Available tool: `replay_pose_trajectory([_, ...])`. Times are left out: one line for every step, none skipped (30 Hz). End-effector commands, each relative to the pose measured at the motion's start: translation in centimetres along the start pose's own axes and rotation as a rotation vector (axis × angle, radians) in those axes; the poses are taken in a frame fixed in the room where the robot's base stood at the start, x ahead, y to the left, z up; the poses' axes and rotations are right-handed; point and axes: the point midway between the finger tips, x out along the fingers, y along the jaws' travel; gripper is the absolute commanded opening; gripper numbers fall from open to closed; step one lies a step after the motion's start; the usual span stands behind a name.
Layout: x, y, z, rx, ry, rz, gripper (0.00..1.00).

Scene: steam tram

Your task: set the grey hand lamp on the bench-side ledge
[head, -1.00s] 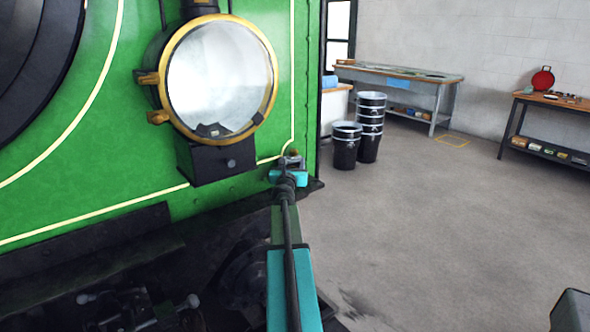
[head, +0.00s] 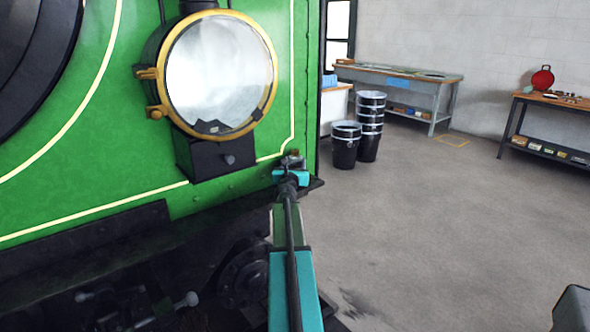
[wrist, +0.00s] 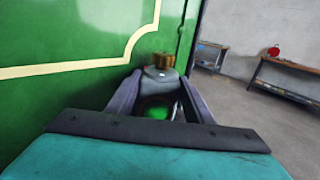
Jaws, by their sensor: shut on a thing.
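The grey hand lamp (wrist: 161,76) stands out ahead of my gripper in the wrist view, with a brass cap on top and a green patch showing lower down between the fingers. My gripper (wrist: 160,92) is shut on it, one dark finger on each side. In the head view my gripper (head: 291,164) is beside the green tram front, right of and below the big headlamp. There the lamp is small and mostly hidden. I cannot tell which surface is the bench-side ledge.
The green tram front (head: 240,190) with its brass-rimmed headlamp (head: 218,75) fills the left. Black buckets (head: 346,147) stand on the floor behind. A grey workbench (head: 440,80) and a dark-legged bench (head: 520,110) are at the back. The floor between is clear.

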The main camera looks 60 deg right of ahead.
Motion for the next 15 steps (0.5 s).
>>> replay_pose_trajectory([-0.01, 0.02, -0.77, -0.001, -0.001, 0.0, 0.03])
replay_pose_trajectory([-0.01, 0.03, -0.98, -0.001, -0.001, 0.0, 0.03])
replay_pose_trajectory([-0.02, 0.03, -1.21, 0.0, -0.001, 0.0, 0.03])
replay_pose_trajectory([-0.02, 0.03, -1.34, 0.0, -0.001, 0.0, 0.03])
replay_pose_trajectory([-0.02, 0.03, -1.42, -0.001, -0.001, 0.0, 0.03])
replay_pose_trajectory([-0.02, 0.04, -1.47, -0.001, -0.001, 0.0, 0.03])
replay_pose_trajectory([-0.02, 0.04, -1.47, -0.001, -0.001, 0.0, 0.03])
replay_pose_trajectory([-0.02, 0.04, -1.46, 0.0, -0.001, 0.0, 0.03])
replay_pose_trajectory([-0.02, 0.04, -1.43, 0.0, -0.001, 0.0, 0.03])
replay_pose_trajectory([-0.02, 0.05, -1.42, 0.0, -0.001, 0.0, 0.03])
replay_pose_trajectory([-0.02, 0.05, -1.41, 0.0, -0.001, 0.0, 0.03])
replay_pose_trajectory([-0.02, 0.05, -1.41, 0.0, -0.001, 0.0, 0.03])
replay_pose_trajectory([-0.02, 0.05, -1.41, 0.0, -0.001, 0.0, 0.03])
replay_pose_trajectory([-0.02, 0.06, -1.41, 0.0, -0.001, 0.0, 0.03])
replay_pose_trajectory([-0.02, 0.06, -1.45, 0.0, -0.001, 0.0, 0.03])
